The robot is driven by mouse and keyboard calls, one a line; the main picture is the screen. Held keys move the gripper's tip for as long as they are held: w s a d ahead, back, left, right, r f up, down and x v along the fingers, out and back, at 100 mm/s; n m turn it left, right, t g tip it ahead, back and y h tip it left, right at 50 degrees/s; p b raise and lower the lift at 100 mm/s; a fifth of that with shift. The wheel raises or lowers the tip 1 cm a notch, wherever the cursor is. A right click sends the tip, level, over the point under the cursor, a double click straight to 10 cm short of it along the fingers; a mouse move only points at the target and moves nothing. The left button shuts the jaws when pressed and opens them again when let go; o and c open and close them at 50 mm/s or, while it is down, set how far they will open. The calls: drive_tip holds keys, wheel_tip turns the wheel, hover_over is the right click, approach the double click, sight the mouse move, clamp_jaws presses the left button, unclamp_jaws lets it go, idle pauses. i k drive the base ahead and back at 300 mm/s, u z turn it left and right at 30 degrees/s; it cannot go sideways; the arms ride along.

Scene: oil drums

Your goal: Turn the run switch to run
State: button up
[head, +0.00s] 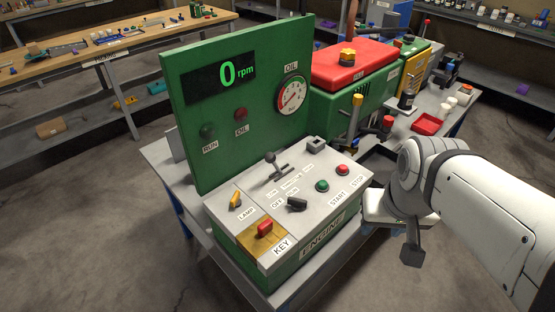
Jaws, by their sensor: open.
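The run switch (297,204) is a black rotary knob on the sloped grey top of the engine panel (318,225). Small labels beside it seem to read OFF on its left and RUN above it. Its narrow handle points left, towards the OFF label. My gripper (408,250) is to the right of the panel, beyond its right edge, apart from the switch and empty. One finger shows hanging down; the other is mostly hidden, but the jaws are open.
Around the switch are the red key (265,228), yellow lamp switch (235,201), black-knobbed lever (270,158), green start button (322,185) and red stop button (342,169). A green display board (235,150) reading 0 rpm rises behind. The engine's red tank (355,65) stands back right.

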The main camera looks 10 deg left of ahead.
sight(297, 204)
drive_tip(key=u, duration=2.25)
drive_tip(key=k, duration=1.05)
drive_tip(key=z, duration=0.75)
drive_tip(key=i, duration=1)
drive_tip(key=u, duration=0.1)
